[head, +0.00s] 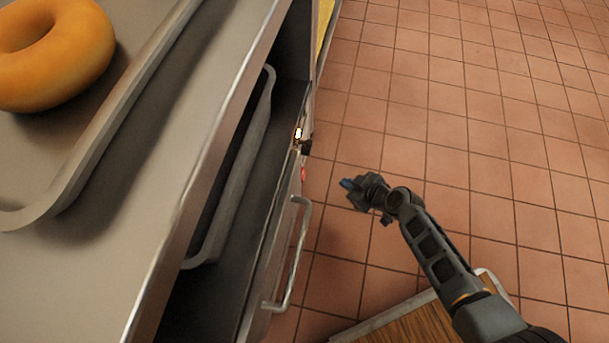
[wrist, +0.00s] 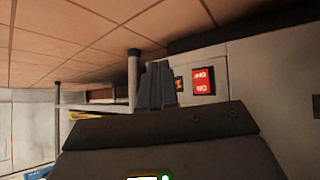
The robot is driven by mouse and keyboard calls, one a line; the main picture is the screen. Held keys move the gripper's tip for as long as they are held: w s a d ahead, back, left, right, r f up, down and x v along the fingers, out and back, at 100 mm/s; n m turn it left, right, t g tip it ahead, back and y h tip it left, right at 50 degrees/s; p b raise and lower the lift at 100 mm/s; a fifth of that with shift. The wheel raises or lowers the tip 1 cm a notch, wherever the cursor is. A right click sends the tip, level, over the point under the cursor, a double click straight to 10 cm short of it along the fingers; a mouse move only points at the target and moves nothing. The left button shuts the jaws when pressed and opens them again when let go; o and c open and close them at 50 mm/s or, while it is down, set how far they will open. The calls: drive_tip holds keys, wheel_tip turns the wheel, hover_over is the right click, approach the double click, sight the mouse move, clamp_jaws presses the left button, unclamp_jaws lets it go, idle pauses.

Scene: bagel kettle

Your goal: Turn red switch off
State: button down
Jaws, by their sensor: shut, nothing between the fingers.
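The red switch (wrist: 203,82) has white lettering and a dark frame, and sits on a grey panel in the wrist view, right of my fingers. In the head view it is a small red spot (head: 303,174) on the front side of the metal unit. My gripper (head: 348,184) is shut and empty, to the right of the switch and apart from it, above the tiled floor. In the wrist view my gripper's fingers (wrist: 156,85) are together, left of the switch, partly covering a small orange mark beside it. I cannot read the switch's position for sure.
A metal handle (head: 302,250) juts from the unit's front below the switch. A dark knob (head: 306,147) is just above it. A bagel (head: 48,50) lies on the tray on top. A wooden-topped piece (head: 415,327) stands at the bottom. Tiled floor to the right is clear.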

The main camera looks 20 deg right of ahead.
drive_tip(key=w+a+f, duration=0.1)
drive_tip(key=w+a, duration=0.4)
drive_tip(key=a, duration=0.2)
drive_tip(key=shift+f, duration=0.3)
idle(2.1)
drive_tip(key=shift+w+a, duration=0.3)
drive_tip(key=shift+a, duration=0.05)
drive_tip(key=shift+w+a+f, duration=0.1)
drive_tip(key=shift+w+a, duration=0.1)
drive_tip(key=shift+a, duration=0.1)
idle(0.7)
drive_tip(key=shift+s+d, duration=0.1)
drive_tip(key=shift+d, duration=0.05)
drive_tip(key=shift+s+d, duration=0.4)
drive_tip(key=shift+d, duration=0.1)
idle(0.3)
drive_tip(key=shift+s+d+r, duration=0.2)
drive_tip(key=shift+s+d, duration=0.3)
drive_tip(key=shift+d, duration=0.15)
drive_tip(key=shift+s+d+r, duration=0.2)
drive_tip(key=shift+s+d, duration=0.25)
drive_tip(key=shift+d, duration=0.25)
drive_tip(key=shift+s+d+r, duration=0.2)
drive_tip(key=shift+s+d, duration=0.3)
drive_tip(key=shift+d, duration=0.15)
